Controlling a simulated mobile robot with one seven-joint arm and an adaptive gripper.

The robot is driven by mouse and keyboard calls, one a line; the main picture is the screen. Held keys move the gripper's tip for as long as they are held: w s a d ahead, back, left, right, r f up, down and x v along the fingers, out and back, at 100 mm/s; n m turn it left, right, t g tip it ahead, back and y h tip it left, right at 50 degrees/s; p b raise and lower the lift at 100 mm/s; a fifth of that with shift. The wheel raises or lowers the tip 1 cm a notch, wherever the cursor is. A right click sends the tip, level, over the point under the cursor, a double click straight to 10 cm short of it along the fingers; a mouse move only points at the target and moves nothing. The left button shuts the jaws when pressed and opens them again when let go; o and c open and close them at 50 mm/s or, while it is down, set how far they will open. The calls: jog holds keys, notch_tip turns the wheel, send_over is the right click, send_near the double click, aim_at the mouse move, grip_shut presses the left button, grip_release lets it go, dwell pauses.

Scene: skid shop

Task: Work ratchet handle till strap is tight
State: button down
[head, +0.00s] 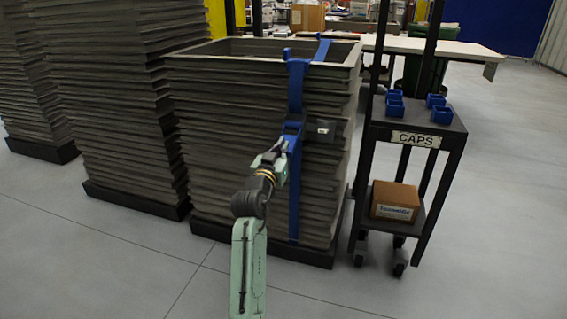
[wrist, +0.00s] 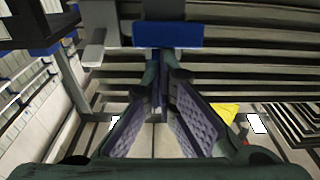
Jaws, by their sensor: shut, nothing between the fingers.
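A blue strap (head: 296,88) runs down the front of a stack of grey frames (head: 225,130), with its upper ends looped over the top rim. Midway down is the ratchet, with a blue handle (head: 293,128) and a dark body (head: 320,131) to its right. My gripper (head: 283,149) is at the strap, just below the handle. In the wrist view the blue handle bar (wrist: 168,34) lies just beyond my fingertips (wrist: 165,77), which are close together with nothing held. I cannot tell whether they touch the bar. Strap tension cannot be judged.
A dark cart (head: 455,122) labelled CAPS stands close on the right, with several blue caps (head: 396,104) on top and a cardboard box (head: 395,201) below. More grey stacks (head: 105,100) stand on the left. The floor (head: 150,260) in front is clear.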

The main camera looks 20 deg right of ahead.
jog(key=shift+t+h, duration=0.4)
jog(key=shift+t, duration=0.2)
jog(key=shift+w+d+f+b, duration=0.2)
jog(key=shift+f+b, duration=0.75)
jog(key=shift+b, duration=0.5)
jog(key=shift+w+d+f+b, duration=0.1)
jog(key=shift+w+f+b, duration=0.1)
jog(key=shift+f+b, duration=1.05)
jog(key=shift+w+d+f+b, duration=0.15)
jog(key=shift+f+b, duration=0.55)
jog(key=shift+b, duration=1)
jog(key=shift+w+f, duration=0.1)
jog(key=shift+f, duration=0.05)
notch_tip(320, 180, up, 11)
jog(key=shift+a, duration=0.15)
